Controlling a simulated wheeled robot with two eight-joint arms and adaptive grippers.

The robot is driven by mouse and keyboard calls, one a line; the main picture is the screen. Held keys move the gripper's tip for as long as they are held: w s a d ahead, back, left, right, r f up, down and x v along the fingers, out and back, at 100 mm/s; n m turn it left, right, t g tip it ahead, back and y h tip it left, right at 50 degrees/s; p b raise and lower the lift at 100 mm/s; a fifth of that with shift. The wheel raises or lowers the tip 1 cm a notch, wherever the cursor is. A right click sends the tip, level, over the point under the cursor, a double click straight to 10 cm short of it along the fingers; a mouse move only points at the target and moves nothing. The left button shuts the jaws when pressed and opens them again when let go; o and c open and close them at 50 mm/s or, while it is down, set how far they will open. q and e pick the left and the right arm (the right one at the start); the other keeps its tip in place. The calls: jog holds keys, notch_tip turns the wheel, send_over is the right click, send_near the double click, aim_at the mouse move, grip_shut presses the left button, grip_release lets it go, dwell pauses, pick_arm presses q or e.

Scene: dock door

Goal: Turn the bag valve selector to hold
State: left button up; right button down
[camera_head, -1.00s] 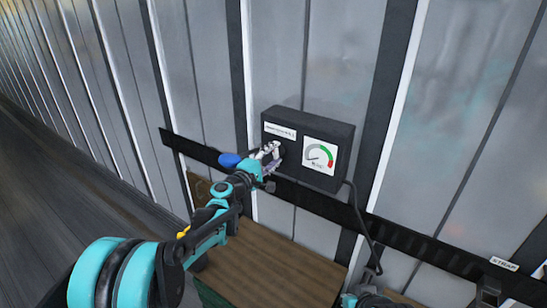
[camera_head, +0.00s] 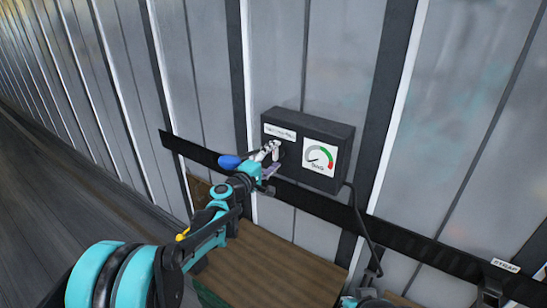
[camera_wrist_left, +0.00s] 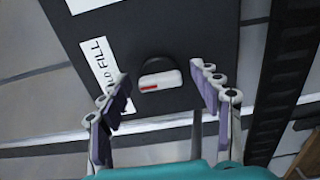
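The valve selector is a small whitish knob (camera_wrist_left: 160,78) with a red mark, set in a dark round seat on the face of the black control box (camera_head: 340,132). My left gripper (camera_head: 268,158) is at the left part of the box face and hides the knob in the head view. In the left wrist view its two fingers (camera_wrist_left: 163,92) are spread, one on each side of the knob, with gaps between. A white label (camera_wrist_left: 98,68) beside the knob reads FILL, with other letters partly hidden by a finger. My right gripper is not clearly in view.
A gauge (camera_head: 319,157) with a green and red arc is on the right of the box face. A black hose (camera_head: 362,225) hangs from the box. A black rail (camera_head: 315,200) crosses the ribbed metal wall. A wooden surface (camera_head: 270,265) lies below.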

pick_arm(q)
jog(key=v, duration=1.2)
